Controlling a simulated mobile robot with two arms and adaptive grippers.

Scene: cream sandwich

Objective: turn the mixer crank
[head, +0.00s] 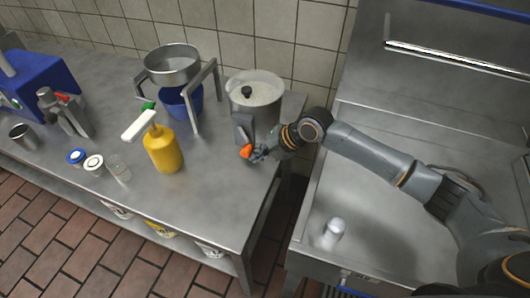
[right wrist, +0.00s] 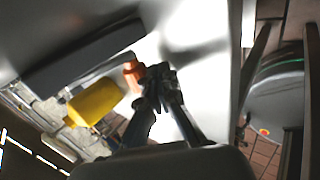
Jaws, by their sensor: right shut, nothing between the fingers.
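The mixer is a steel pot (head: 265,106) with a pale lid and black knob, at the right end of the steel counter. A dark grey block on its front carries the crank, whose orange handle (head: 246,151) points out toward the front. My right gripper (head: 259,154) is shut and empty just right of the orange handle, at about its height. In the right wrist view the fingers (right wrist: 158,88) are together beside the orange handle (right wrist: 133,74). I cannot tell whether they touch it. My left gripper is not in view.
A yellow bottle (head: 163,150) with a white top stands left of the mixer. Behind it, a steel bowl (head: 172,64) sits on a stand over a blue container (head: 181,103). Small jars stand further left. A sink with a pale cup (head: 333,230) lies right of the counter.

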